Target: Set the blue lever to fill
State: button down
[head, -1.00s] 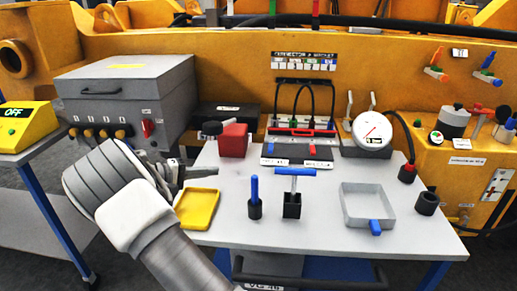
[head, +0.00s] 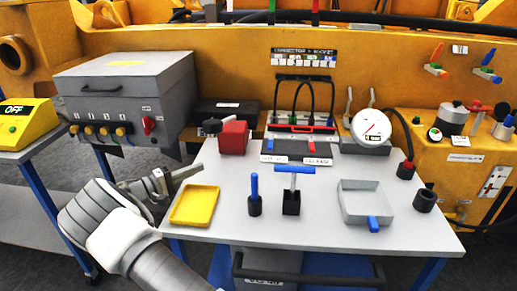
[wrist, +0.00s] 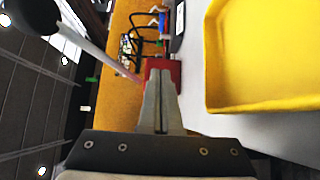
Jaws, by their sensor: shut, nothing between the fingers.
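A blue lever (head: 490,59) is on the yellow machine wall at the upper right in the head view, its handle slanting up to the right. An orange lever (head: 436,55) sits beside it on the left. Lettering at the levers is too small to read. The blue lever is not seen in the wrist view.
The grey table (head: 330,222) holds a yellow tray (head: 176,218), a red block (head: 233,138), a blue T-handle (head: 295,170), a grey tray (head: 350,214) and a dial gauge (head: 371,127). A yellow box (head: 470,160) with knobs stands below the levers.

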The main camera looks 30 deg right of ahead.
jog(key=b, duration=0.1)
send_near(271, 142)
jog(key=w, duration=0.1)
jog(key=w+d, duration=0.1)
jog(key=w, duration=0.1)
jog(key=shift+w+d+f, duration=0.3)
jog(key=shift+f, duration=0.05)
jog(key=shift+s+d, duration=0.95)
jog(key=shift+d, duration=0.25)
jog(key=shift+s+d, duration=0.25)
jog(key=shift+d, duration=0.1)
